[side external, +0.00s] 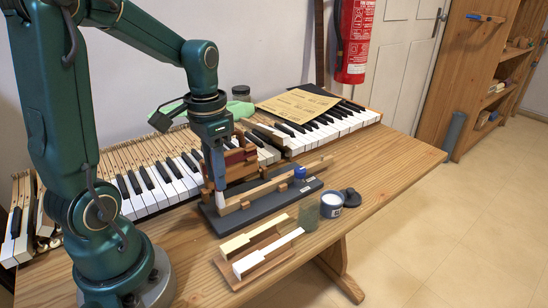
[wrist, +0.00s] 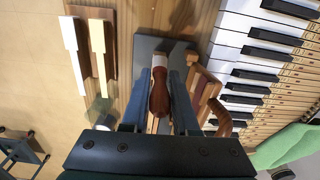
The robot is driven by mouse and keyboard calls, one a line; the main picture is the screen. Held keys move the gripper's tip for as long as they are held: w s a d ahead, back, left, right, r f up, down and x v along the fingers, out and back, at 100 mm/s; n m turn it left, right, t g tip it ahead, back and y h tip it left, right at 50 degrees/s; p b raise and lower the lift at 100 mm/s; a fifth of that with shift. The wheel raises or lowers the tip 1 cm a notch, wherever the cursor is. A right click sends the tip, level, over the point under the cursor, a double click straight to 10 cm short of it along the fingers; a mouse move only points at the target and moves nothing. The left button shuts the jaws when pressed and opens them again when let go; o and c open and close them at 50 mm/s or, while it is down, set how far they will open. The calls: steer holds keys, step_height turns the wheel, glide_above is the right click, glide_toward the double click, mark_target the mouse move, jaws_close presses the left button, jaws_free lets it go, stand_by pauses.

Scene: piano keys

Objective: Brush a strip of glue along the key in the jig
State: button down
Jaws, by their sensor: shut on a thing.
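My gripper (side external: 217,182) is low over the left end of the dark jig (side external: 278,206). In the wrist view my gripper (wrist: 160,80) is shut on a brush, whose rounded red-brown handle (wrist: 160,97) shows between the fingers. An open white pot with a blue label (side external: 329,206) stands beside the jig's right end. I cannot make out glue on the key.
A wooden tray with two key pieces (side external: 262,250) lies in front of the jig. A glass jar (side external: 306,212) and a dark lid (side external: 351,197) flank the pot. A reddish wooden rack (side external: 241,160) and the piano keyboard (side external: 150,185) stand close behind. The table's right side is clear.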

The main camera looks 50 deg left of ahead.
steer(key=shift+w+d, duration=0.15)
steer(key=shift+w, duration=6.7)
steer(key=shift+s+f, duration=0.1)
steer(key=shift+s, duration=7.1)
steer(key=shift+r, duration=3.05)
steer(key=shift+r, duration=0.1)
steer(key=shift+r, duration=1.4)
